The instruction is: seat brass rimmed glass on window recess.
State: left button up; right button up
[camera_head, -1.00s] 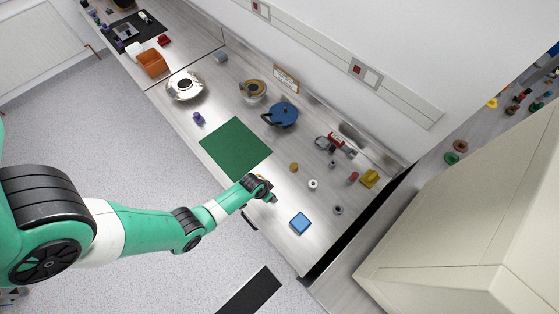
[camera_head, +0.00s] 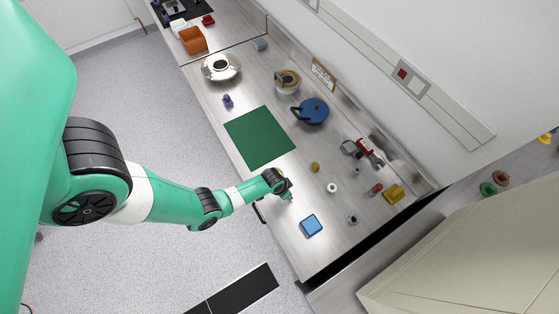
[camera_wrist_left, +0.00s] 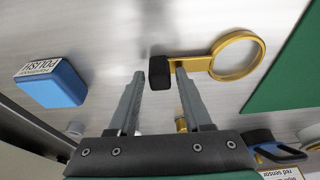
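The brass rimmed glass (camera_wrist_left: 237,56) lies on the steel bench in the left wrist view, a round lens in a brass ring. Its brass stem ends in a black block (camera_wrist_left: 159,72). My left gripper (camera_wrist_left: 160,72) has its two fingers apart, with the black block between or just beyond the tips and gaps on both sides. In the head view my left gripper (camera_head: 289,195) is low over the bench's front part, between the green mat and the blue box, mostly hiding the glass. I cannot clearly identify the window recess. My right gripper is not in view.
A blue box labelled POLISH (camera_wrist_left: 52,84) is left of the fingers. The green mat (camera_head: 260,138) is bare. Several small parts lie right.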

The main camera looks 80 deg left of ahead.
pick_arm(q)
grip_shut()
